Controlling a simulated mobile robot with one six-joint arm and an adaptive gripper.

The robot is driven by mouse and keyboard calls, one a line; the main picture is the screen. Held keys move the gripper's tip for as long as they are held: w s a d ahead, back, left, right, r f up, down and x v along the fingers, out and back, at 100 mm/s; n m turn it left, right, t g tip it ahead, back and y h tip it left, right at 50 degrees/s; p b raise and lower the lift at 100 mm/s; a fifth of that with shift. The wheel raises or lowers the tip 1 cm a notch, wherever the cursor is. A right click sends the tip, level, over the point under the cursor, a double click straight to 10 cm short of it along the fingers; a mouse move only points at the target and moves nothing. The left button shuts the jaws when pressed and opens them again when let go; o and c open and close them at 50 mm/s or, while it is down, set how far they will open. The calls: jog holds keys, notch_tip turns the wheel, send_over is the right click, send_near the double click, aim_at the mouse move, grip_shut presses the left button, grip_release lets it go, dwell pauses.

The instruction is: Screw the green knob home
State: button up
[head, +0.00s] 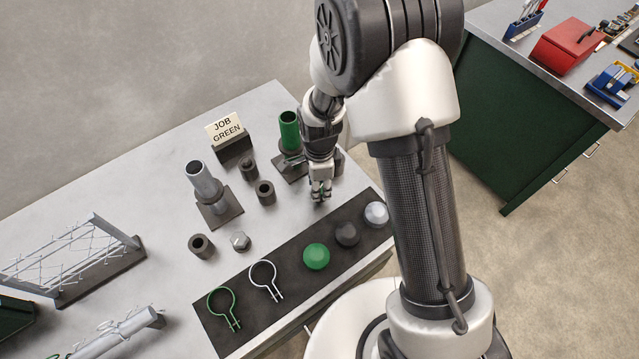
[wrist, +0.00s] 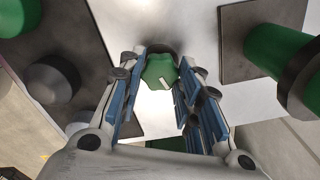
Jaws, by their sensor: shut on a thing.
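A small lobed green knob (wrist: 160,70) with a pale mark sits between the fingertips of my gripper (wrist: 163,62) in the wrist view. My gripper is shut on it. A dark round part (wrist: 160,46) shows just beyond the knob; I cannot tell whether the knob touches it or is seated in it. In the head view my gripper (head: 320,195) points down at the tabletop, between the green tube (head: 289,132) and the dark mat. Only a speck of the knob (head: 322,189) shows there. How far the knob is turned in is hidden.
The green tube also stands close to the right in the wrist view (wrist: 270,45). On the mat (head: 287,310) lie two clamps and green, black and grey caps. A grey tube (head: 205,178), dark collars and a "JOB GREEN" sign (head: 224,127) stand to the left.

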jog(key=m, duration=1.1)
jog(key=shift+m, duration=0.3)
dwell(0.4)
jog(key=o, duration=1)
jog(key=shift+o, duration=0.2)
notch_tip(320, 180, up, 12)
